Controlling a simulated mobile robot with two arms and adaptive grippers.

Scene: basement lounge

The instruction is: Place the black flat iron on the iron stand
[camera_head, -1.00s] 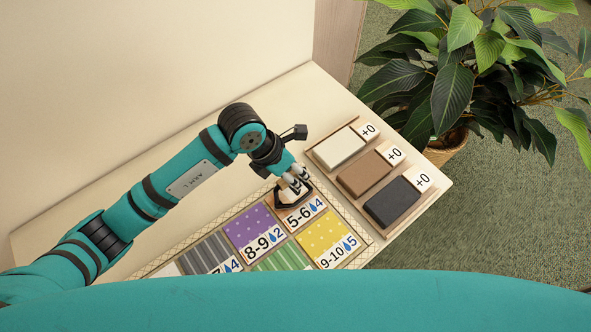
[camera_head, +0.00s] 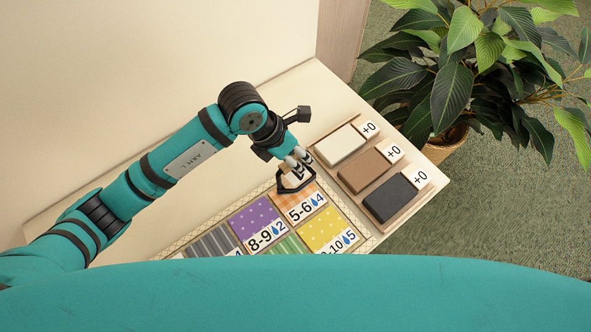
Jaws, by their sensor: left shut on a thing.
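My left gripper (camera_head: 299,163) is shut on a small, black-edged, pointed thing with a pale middle, which I take to be the black flat iron (camera_head: 281,183). The fingers cover part of it. It is over the orange checked square (camera_head: 302,200) at the back right of the patterned mat. I cannot tell whether it touches that square. I cannot pick out an iron stand for certain. My right gripper is not in view.
The mat holds purple (camera_head: 253,220), yellow (camera_head: 325,228), grey and green squares with number labels. To its right, a wooden tray (camera_head: 352,187) holds white (camera_head: 341,146), brown (camera_head: 364,171) and black (camera_head: 390,198) blocks labelled "+0". A potted plant (camera_head: 450,85) stands beyond the table.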

